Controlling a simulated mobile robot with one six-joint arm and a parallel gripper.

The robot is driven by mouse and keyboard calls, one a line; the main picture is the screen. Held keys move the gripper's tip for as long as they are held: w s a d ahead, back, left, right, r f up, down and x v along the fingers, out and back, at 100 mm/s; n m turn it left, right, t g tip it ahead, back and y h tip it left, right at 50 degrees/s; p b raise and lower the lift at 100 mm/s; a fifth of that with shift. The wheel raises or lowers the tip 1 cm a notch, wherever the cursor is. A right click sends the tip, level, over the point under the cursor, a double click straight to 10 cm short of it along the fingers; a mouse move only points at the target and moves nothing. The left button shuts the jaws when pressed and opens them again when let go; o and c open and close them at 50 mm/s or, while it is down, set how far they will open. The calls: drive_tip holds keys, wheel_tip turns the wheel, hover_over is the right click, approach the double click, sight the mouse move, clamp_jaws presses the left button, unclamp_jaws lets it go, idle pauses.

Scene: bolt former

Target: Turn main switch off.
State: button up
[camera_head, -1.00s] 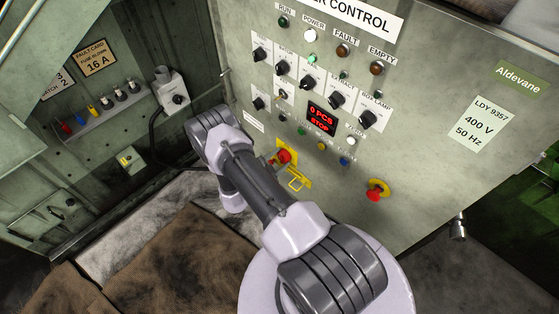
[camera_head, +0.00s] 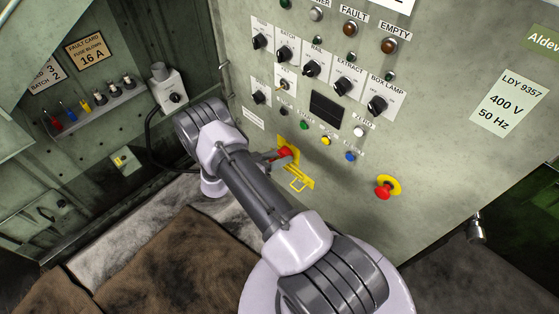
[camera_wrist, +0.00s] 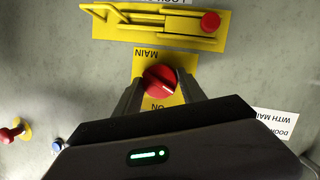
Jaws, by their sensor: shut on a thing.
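The main switch is a red rotary knob (camera_wrist: 160,86) on a yellow plate (camera_wrist: 177,58) marked MAIN and ON. My gripper (camera_wrist: 160,92) is shut on the red knob, one finger on each side of it. In the head view the knob (camera_head: 285,152) shows beside my wrist, with my gripper (camera_head: 278,155) at it and partly hidden by my arm. The white mark on the knob points to the right in the wrist view. A yellow lockout hasp (camera_wrist: 150,26) with a red button-like piece lies beside the switch plate.
A red emergency stop (camera_head: 385,187) on a yellow ring sits to the right on the panel. Selector knobs, coloured buttons and a dark display (camera_head: 326,107) are above the switch. A cabinet with fuses (camera_head: 100,98) stands open at left.

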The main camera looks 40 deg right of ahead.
drive_tip(key=n+g+h+b, duration=0.1)
drive_tip(key=n+b, duration=0.2)
drive_tip(key=shift+f+n, duration=0.1)
drive_tip(key=shift+n, duration=0.2)
drive_tip(key=shift+g, duration=0.4)
drive_tip(key=o, duration=1.4)
drive_tip(key=shift+c, duration=0.2)
drive_tip(key=p+v, duration=0.3)
drive_tip(key=v, duration=1.4)
drive_tip(key=shift+a+p, duration=0.2)
drive_tip(key=shift+p, duration=0.15)
